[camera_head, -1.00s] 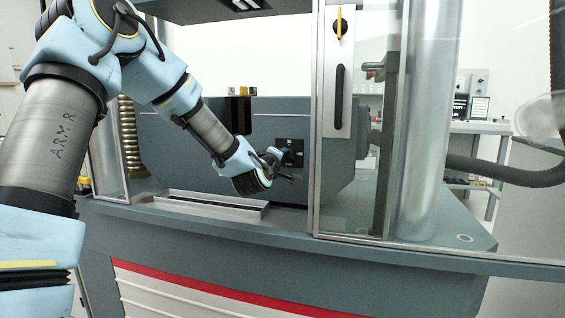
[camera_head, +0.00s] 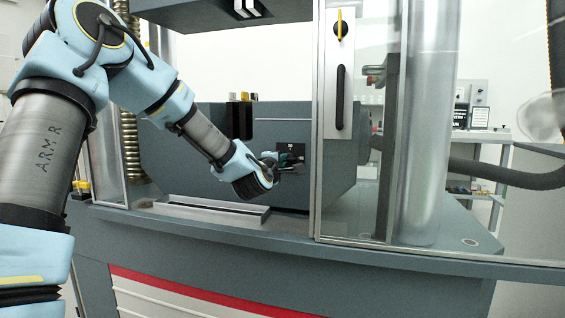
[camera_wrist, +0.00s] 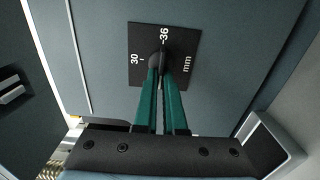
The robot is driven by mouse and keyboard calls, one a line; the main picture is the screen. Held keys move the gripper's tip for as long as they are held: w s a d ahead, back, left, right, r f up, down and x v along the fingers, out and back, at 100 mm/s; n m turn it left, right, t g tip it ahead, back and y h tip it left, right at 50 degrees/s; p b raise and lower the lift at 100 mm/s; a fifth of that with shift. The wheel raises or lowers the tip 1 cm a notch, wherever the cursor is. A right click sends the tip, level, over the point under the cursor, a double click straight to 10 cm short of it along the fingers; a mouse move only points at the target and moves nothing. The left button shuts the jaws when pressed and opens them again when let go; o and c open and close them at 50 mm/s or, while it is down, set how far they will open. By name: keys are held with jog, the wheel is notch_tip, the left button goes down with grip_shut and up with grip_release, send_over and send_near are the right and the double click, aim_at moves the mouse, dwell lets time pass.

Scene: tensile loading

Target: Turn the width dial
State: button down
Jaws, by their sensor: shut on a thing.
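The width dial (camera_wrist: 158,60) is a small dark knob on a black plate (camera_wrist: 136,38) marked 30, 36 and mm. In the wrist view my gripper (camera_wrist: 161,72) has its green fingers closed on the knob, which they partly hide. In the head view the black plate (camera_head: 291,150) is on the front of the grey machine block, and my gripper (camera_head: 290,164) reaches it from the left. The knob itself is too small to make out there. The fingers cover part of the scale.
A clear door frame with a black handle (camera_head: 340,97) stands just right of the dial. A metal tray (camera_head: 215,212) lies on the machine ledge below my wrist.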

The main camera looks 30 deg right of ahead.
jog(key=c, duration=1)
grip_release()
jog(key=v, duration=1)
jog(key=shift+s+a+b, duration=0.3)
jog(key=shift+b, duration=0.15)
